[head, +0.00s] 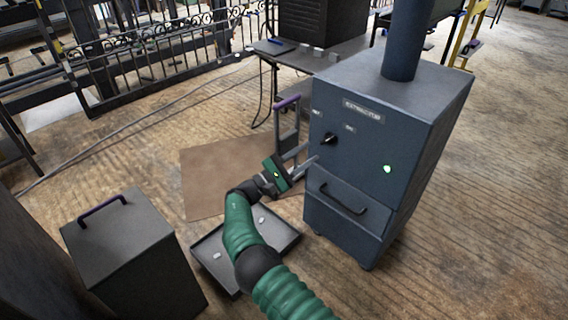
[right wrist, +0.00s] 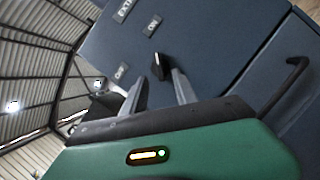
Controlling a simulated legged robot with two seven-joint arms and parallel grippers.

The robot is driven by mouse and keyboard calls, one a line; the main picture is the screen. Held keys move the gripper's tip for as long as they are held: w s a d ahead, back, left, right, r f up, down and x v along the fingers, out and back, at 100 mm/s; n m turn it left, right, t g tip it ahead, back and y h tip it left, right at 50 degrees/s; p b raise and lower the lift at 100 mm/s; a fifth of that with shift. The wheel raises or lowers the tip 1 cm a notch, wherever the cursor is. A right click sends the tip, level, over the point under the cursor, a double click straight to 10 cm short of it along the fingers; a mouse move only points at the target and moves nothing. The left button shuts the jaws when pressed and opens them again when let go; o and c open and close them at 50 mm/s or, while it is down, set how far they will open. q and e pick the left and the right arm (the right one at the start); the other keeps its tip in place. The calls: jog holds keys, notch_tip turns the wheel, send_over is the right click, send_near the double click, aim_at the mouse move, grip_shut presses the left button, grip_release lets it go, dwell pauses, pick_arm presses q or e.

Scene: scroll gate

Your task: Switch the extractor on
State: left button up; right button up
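The extractor (head: 345,165) is a blue-grey cabinet with a name plate, a thick pipe on top and a front drawer with a black handle. Its black knob (head: 329,139) is on the upper front, with two small labels above it. A round lamp (head: 388,169) on the front glows green. My right gripper (head: 303,157) is in front of the panel, left of and below the knob. In the right wrist view its two fingers (right wrist: 159,92) are apart and empty, with the knob (right wrist: 160,66) just beyond their tips. I cannot tell whether they touch it. My left gripper is out of view.
A dark box (head: 120,240) with a purple handle stands at lower left. A shallow tray (head: 284,238) with small white pieces lies on the floor by my right arm. A brown mat (head: 212,172), a purple-handled upright frame (head: 288,103) and a table (head: 345,53) are behind. Floor at right is clear.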

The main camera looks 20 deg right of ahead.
jog(key=v, duration=1.1)
jog(key=shift+p, duration=0.35)
jog(key=shift+f, duration=0.1)
